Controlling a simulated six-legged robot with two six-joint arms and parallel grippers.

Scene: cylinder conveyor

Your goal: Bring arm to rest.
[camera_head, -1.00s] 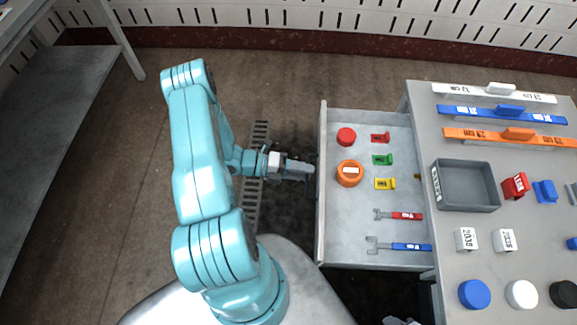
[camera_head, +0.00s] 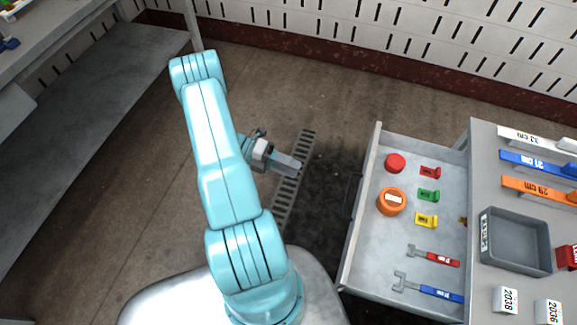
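My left arm (camera_head: 222,165) is teal and rises from its base at the bottom middle, bent at the elbow. Its gripper (camera_head: 290,164) points right above the dark floor and a slotted floor grate, left of the open drawer and apart from it. I see no object in it. Its fingers show as one grey bar, so their gap cannot be made out. My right gripper is out of view.
The open drawer (camera_head: 359,216) holds a red cylinder (camera_head: 395,163), an orange cylinder (camera_head: 391,202), small coloured pieces and two wrenches. The workbench right of it carries a grey bin (camera_head: 515,268) and coloured bars. A shelf (camera_head: 90,120) stands left. Floor between is clear.

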